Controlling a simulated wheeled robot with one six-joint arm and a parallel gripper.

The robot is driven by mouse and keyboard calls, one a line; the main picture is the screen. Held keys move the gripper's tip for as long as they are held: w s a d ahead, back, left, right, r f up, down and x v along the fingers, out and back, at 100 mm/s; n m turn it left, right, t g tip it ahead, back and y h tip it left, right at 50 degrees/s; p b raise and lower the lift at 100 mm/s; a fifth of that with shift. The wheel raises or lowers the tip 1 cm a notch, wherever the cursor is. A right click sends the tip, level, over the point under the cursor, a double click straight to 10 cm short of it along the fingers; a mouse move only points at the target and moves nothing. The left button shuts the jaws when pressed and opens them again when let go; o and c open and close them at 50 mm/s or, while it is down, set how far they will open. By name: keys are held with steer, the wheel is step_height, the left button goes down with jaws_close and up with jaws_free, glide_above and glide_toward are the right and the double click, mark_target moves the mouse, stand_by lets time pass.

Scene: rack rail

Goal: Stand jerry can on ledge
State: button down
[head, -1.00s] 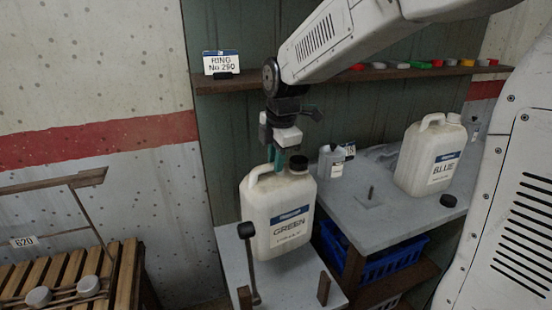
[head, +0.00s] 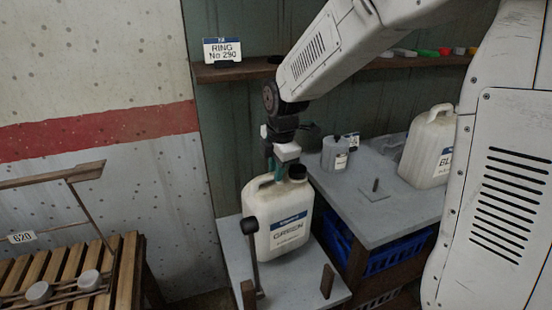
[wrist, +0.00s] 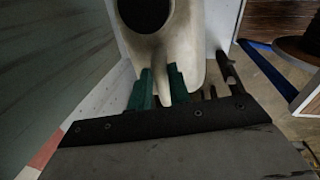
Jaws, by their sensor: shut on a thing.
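The jerry can labelled GREEN (head: 283,222) is a cream plastic can with a black cap and a blue label band. It is upright over a low grey ledge (head: 232,262); whether its base touches the ledge I cannot tell. My gripper (head: 278,176) is above the can, its green fingers shut on the can's handle. In the wrist view the fingers (wrist: 160,88) are on both sides of the handle, beside the black cap (wrist: 145,14). The can's base is hidden in the wrist view.
A black-knobbed lever (head: 251,228) stands in front of the can, and short wooden posts rise at the ledge's front. A slatted wooden bench (head: 75,270) is at left.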

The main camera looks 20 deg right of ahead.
steer(key=shift+f, duration=5)
steer(key=c, duration=1.2)
jaws_free()
steer(key=shift+c, duration=0.2)
steer(key=shift+f, duration=0.1)
